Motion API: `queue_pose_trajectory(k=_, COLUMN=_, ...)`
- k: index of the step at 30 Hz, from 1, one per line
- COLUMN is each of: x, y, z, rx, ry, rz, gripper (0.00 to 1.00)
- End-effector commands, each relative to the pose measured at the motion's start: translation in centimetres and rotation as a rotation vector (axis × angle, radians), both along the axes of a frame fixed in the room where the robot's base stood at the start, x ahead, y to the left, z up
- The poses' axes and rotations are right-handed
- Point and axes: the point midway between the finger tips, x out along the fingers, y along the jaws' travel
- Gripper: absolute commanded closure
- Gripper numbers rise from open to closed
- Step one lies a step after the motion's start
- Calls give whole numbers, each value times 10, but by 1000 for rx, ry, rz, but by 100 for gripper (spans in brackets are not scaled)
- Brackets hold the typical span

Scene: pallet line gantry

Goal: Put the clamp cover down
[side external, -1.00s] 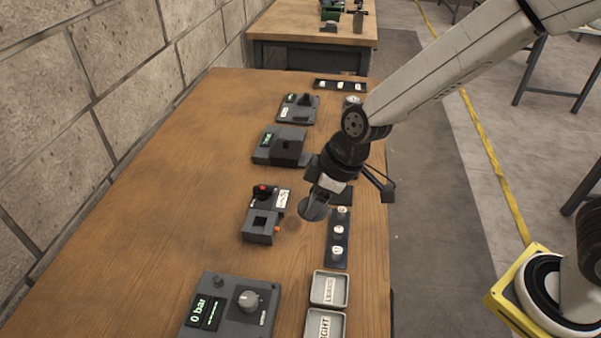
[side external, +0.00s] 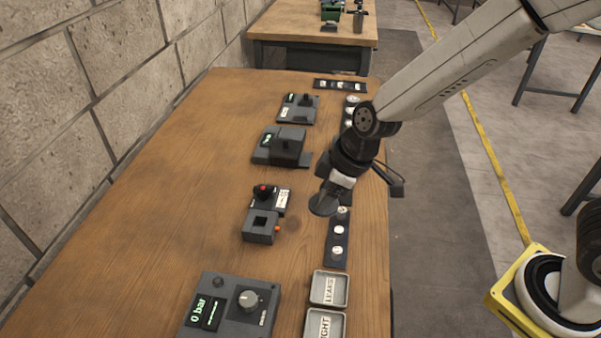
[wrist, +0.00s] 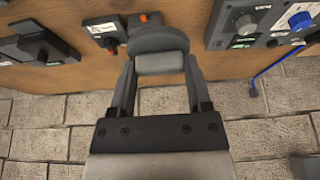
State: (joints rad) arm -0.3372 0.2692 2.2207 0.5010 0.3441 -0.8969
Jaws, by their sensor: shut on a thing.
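My gripper (side external: 334,190) is shut on the clamp cover (side external: 323,205), a dark grey round disc with a block on it. In the wrist view, the clamp cover (wrist: 158,40) sits between the two fingertips (wrist: 160,64). In the side view it is in the air, over the right side of the wooden table (side external: 190,200), near the black strip of white round pieces (side external: 337,248). To its left stands a grey fixture with a square opening (side external: 261,225) and an orange part on its side. The cover is apart from that fixture.
A red-knobbed box (side external: 266,192) adjoins the fixture. A pressure panel (side external: 232,305) and two labelled trays (side external: 329,288) (side external: 325,325) lie nearer the camera. Grey devices (side external: 283,146) (side external: 298,108) stand farther back. The table's left side is bare; a stone wall (side external: 60,130) borders it.

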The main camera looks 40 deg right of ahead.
Motion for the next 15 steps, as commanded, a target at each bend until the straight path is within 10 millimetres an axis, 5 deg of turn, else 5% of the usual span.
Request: queue_pose_trajectory(k=15, x=-8, y=-106, z=-19, rx=-1, ry=13, rz=-7, gripper=96)
